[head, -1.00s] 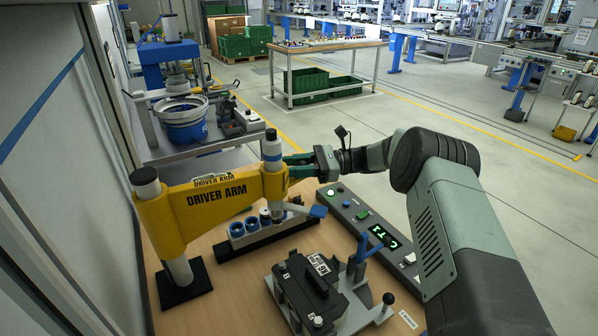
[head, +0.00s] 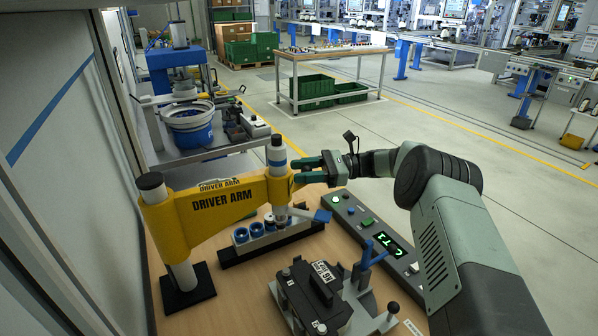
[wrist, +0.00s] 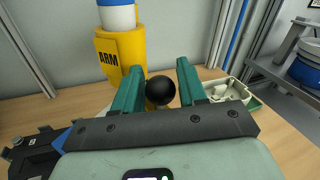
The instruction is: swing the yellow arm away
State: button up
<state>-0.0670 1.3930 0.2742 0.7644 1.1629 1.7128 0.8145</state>
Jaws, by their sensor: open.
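The yellow arm (head: 225,207), marked DRIVER ARM, hangs from a black-capped post (head: 182,270) at the left. My gripper (head: 298,171) is at the right side of the arm's free end. In the wrist view, the green fingers of my gripper (wrist: 160,72) are open on either side of a round black knob (wrist: 160,91). I cannot tell whether they touch it. The yellow arm's end (wrist: 120,52) stands just beyond, to the left. In the head view the knob is hidden.
A dark fixture (head: 315,292) with a blue lever (head: 368,256) is in front. A control box (head: 372,232) with lit display lies to the right. A wall borders the left.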

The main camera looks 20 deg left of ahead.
jog(key=v, duration=0.6)
jog(key=shift+d, duration=0.1)
jog(key=shift+w+r, duration=0.1)
jog(key=c, duration=0.3)
jog(key=shift+w+d+r, duration=0.15)
jog(key=shift+d+r, duration=0.05)
jog(key=shift+r, duration=0.1)
jog(key=c, duration=0.3)
jog(key=d+r+m+t+y, duration=0.2)
jog(key=m+t, duration=0.1)
jog(key=shift+w+d+r+t, duration=0.2)
jog(key=shift+r+t, duration=0.1)
jog(key=shift+r, duration=0.1)
grip_shut()
jog(key=s+d+m+t+h, duration=0.3)
jog(key=s+d+m+t, duration=0.5)
jog(key=s+d+t, duration=0.1)
jog(key=x, duration=1.3)
jog(key=shift+w+f, duration=0.3)
jog(key=shift+f, duration=0.05)
